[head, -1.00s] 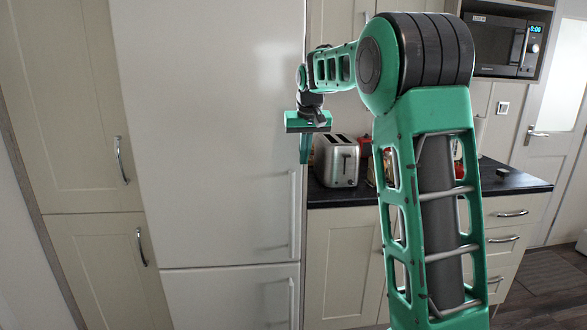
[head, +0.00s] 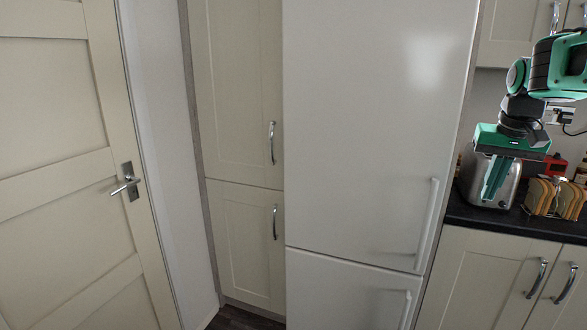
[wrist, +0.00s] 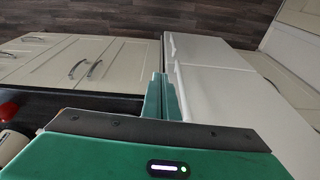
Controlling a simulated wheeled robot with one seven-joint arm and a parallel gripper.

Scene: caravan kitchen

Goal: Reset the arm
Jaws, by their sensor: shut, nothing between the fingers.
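My green gripper (head: 496,180) is at the right of the head view, pointing down, in front of the toaster and the counter. Its fingers are together with nothing between them. In the wrist view the closed fingers (wrist: 160,98) extend over the gap between the white fridge and the cream cabinets. Part of my arm is cut off by the right edge of the head view.
A tall white fridge-freezer (head: 370,150) stands left of my gripper. Tall cream cupboards (head: 240,100) and a door (head: 60,150) are further left. Dark wood floor (wrist: 120,18) shows clear.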

